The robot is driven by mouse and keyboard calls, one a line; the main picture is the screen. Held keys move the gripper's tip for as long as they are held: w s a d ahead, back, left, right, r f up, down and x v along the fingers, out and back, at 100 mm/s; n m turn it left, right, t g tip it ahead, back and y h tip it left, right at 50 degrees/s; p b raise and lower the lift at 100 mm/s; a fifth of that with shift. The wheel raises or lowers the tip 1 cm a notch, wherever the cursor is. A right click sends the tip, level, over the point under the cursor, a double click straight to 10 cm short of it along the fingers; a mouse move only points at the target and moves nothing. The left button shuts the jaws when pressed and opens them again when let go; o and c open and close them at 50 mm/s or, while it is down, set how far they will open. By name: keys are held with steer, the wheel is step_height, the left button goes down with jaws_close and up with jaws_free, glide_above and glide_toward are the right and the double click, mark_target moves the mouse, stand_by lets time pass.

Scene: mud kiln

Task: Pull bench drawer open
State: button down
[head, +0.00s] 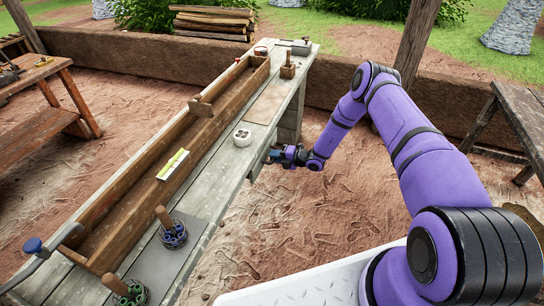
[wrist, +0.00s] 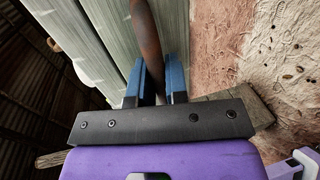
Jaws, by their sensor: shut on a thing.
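The long grey plank bench (head: 205,160) runs from lower left to upper centre in the head view. My gripper (head: 272,154) is at its right side, just below the top's edge. In the wrist view my gripper's blue fingers (wrist: 157,68) are closed around a brown, rusty-looking bar (wrist: 147,38), which appears to be the drawer's handle. Grey planks (wrist: 172,25) lie behind the bar. The drawer's front is mostly hidden by my gripper and the bench top in the head view, and I cannot tell how far it stands open.
A long wooden trough (head: 130,195), a white holed block (head: 242,137) and tool holders (head: 173,236) stand on the bench. Another table (head: 520,118) is at the right. Bare reddish ground (head: 290,225) lies open right of the bench.

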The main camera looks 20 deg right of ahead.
steer(key=f+v, duration=0.3)
steer(key=v, duration=1.3)
steer(key=shift+s+d+f, duration=0.15)
steer(key=shift+s+d, duration=0.25)
steer(key=shift+d, duration=0.2)
steer(key=c, duration=1.1)
jaws_free()
steer(key=shift+c, duration=0.2)
steer(key=shift+d, duration=0.1)
steer(key=v, duration=1)
steer(key=shift+s+d, duration=0.2)
